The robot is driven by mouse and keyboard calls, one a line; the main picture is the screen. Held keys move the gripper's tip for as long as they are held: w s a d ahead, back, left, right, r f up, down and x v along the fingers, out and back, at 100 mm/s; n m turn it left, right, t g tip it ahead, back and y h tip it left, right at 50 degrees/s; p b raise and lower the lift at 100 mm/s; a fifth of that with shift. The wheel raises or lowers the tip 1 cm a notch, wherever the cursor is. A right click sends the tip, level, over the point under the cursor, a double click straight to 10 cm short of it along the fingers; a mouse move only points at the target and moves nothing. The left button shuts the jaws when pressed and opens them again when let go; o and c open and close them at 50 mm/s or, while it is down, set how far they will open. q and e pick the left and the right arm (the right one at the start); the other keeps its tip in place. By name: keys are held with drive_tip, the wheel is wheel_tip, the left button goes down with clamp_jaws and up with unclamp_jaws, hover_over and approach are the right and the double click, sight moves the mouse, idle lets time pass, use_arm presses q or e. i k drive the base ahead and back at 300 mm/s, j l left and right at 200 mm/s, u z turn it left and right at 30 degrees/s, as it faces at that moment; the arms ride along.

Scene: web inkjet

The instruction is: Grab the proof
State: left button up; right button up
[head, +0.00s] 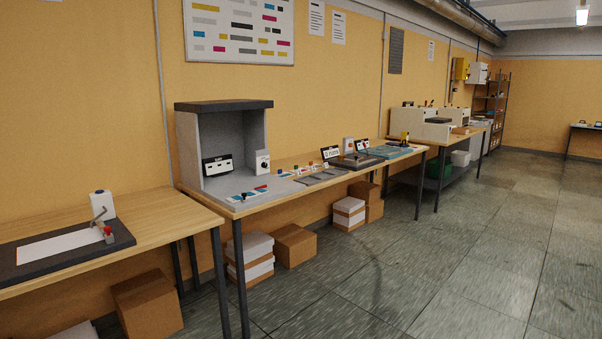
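I cannot tell for sure which sheet is the proof. A blank-looking white sheet (62,245) lies on a dark flat board (115,238) on the near left table. A small printed sheet with coloured patches (248,195) lies at the front of the grey viewing booth (187,152) on the middle table. Another coloured print (391,151) lies farther right along the same table. Neither of my grippers is in view.
The left table (165,215) and middle table (300,190) stand along the yellow wall. Cardboard boxes (148,305) and paper stacks (249,250) sit beneath them. The tiled floor (440,260) to the right is clear.

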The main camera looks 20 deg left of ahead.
sight(303, 171)
drive_tip(key=i+u, duration=0.15)
drive_tip(key=i, duration=1.25)
drive_tip(key=i+u, duration=0.15)
drive_tip(key=i, duration=1.2)
drive_tip(key=i+l+u, duration=0.1)
drive_tip(key=i+u, duration=0.3)
drive_tip(key=i+l+u, duration=0.25)
drive_tip(key=i+u, duration=0.2)
drive_tip(key=i+l+u, duration=0.6)
drive_tip(key=l+u, duration=0.25)
drive_tip(key=j, duration=0.1)
